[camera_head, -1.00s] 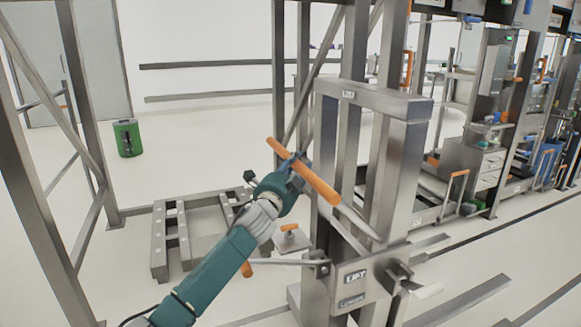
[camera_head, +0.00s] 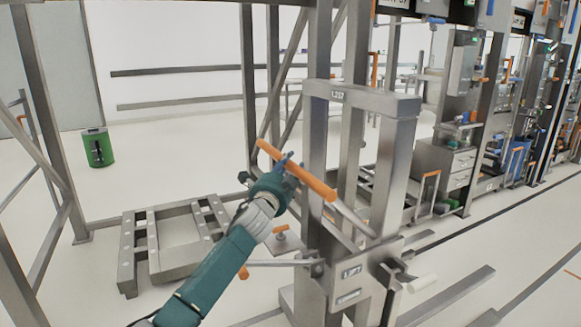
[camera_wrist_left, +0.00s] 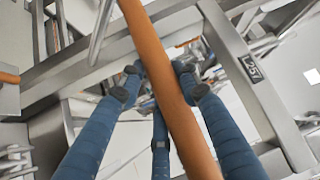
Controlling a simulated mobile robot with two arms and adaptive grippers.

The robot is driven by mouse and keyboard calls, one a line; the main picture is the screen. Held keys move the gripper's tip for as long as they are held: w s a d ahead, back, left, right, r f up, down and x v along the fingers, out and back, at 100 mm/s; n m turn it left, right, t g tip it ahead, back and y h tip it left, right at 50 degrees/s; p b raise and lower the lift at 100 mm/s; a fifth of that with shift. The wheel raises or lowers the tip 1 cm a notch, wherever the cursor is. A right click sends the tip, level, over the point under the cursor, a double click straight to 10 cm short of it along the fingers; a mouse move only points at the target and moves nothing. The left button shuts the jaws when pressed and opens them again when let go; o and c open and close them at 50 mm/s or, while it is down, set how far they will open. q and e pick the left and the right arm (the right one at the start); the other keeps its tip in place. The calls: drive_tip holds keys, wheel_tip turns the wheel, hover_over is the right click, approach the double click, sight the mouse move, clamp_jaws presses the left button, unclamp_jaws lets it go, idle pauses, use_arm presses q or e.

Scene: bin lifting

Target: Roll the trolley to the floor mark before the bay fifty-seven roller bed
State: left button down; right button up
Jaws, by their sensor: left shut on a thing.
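The trolley (camera_head: 401,160) is an upright grey steel lift frame with a label on its top beam and two labels low on its front. An orange push bar (camera_head: 317,186) sticks out from it. My left gripper (camera_head: 283,170) is shut around this bar at mid-length. The left wrist view shows the orange bar (camera_wrist_left: 160,80) running between the blue fingers (camera_wrist_left: 158,85), with the grey frame behind. No floor mark can be made out clearly. My right gripper is not in view.
A low grey steel frame (camera_head: 128,262) lies on the floor at left, near a rack post (camera_head: 55,150). A green bin (camera_head: 98,148) stands farther back. Bays with benches and drawers (camera_head: 460,160) line the right. Dark lines (camera_head: 470,238) cross the pale floor at right.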

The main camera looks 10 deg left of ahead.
use_arm(q)
drive_tip(key=shift+s+d+f, duration=0.1)
drive_tip(key=shift+d+f, duration=0.05)
drive_tip(key=shift+f, duration=0.45)
drive_tip(key=c, duration=1.2)
unclamp_jaws()
drive_tip(key=shift+s+r, duration=0.1)
drive_tip(key=shift+r, duration=0.25)
drive_tip(key=s, duration=0.4)
drive_tip(key=s+a+f, duration=0.1)
drive_tip(key=s, duration=0.6)
drive_tip(key=shift+s+a+f, duration=0.3)
drive_tip(key=shift+s+f, duration=0.1)
